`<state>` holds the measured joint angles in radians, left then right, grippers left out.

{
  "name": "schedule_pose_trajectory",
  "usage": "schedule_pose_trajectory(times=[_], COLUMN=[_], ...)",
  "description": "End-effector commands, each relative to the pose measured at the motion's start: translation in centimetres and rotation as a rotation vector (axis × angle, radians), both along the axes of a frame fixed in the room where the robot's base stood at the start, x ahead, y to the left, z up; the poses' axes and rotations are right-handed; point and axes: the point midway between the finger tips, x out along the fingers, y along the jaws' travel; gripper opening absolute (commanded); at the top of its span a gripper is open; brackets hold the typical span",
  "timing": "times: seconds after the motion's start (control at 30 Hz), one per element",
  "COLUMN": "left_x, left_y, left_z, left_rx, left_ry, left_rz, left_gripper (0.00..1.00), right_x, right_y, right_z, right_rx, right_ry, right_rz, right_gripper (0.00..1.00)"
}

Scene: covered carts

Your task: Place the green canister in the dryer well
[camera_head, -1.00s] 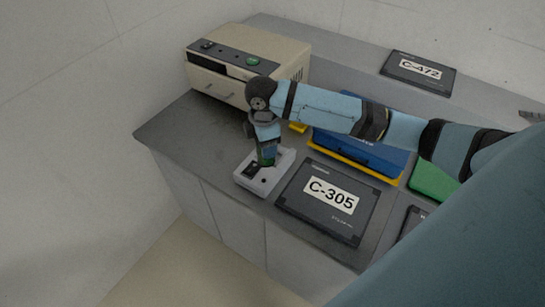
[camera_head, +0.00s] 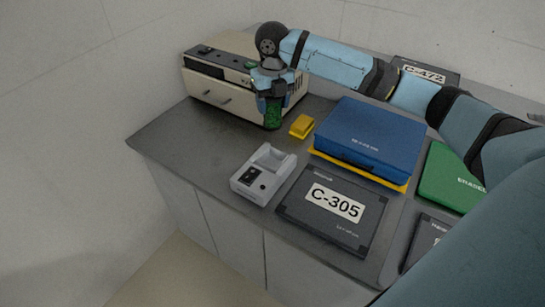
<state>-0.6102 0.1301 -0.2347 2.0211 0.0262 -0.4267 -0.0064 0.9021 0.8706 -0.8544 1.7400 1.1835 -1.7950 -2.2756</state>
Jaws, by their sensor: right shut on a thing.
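My right gripper (camera_head: 273,96) points down and is shut on the green canister (camera_head: 273,113). The canister hangs upright in front of the right end of the beige machine (camera_head: 222,95), apart from the pale grey block. The beige machine stands at the back left, with a dark control strip and a green spot on top. The pale grey block (camera_head: 247,187) stands near the front edge, with an empty cradle-like recess and a dark panel. I cannot tell which of these two is the dryer. My left gripper is not in view.
A yellow block (camera_head: 301,126) lies right of the canister. A blue case (camera_head: 370,135) on a yellow base, a green case (camera_head: 448,178) and a dark case marked C-305 (camera_head: 325,225) fill the right. The worktop (camera_head: 190,145) is clear at left.

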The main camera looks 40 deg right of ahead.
Motion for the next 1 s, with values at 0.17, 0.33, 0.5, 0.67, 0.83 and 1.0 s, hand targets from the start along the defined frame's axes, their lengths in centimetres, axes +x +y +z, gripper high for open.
schedule_pose_trajectory(times=[0.17, 0.33, 0.5, 0.67, 0.83, 1.0], left_x=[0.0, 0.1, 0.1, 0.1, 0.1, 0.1], left_y=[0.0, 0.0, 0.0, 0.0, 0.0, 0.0], left_z=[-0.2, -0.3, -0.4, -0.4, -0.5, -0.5], left_rx=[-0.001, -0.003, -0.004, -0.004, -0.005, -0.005], left_ry=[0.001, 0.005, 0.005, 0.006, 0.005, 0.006], left_rz=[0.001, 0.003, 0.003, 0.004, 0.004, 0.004], left_gripper=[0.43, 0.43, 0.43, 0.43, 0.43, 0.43], right_x=[-0.1, -0.1, 0.0, 0.0, -0.1, 0.0], right_y=[0.1, 0.0, 0.0, 0.1, 0.0, 0.0], right_z=[-5.2, -9.5, -12.0, -13.0, -15.4, -16.8], right_rx=[0.000, 0.000, -0.001, 0.000, 0.000, 0.000], right_ry=[0.005, 0.003, 0.001, 0.000, 0.003, -0.001], right_rz=[-0.002, -0.003, -0.003, -0.003, -0.003, -0.003], right_gripper=[0.27, 0.27, 0.27, 0.27, 0.27, 0.27])
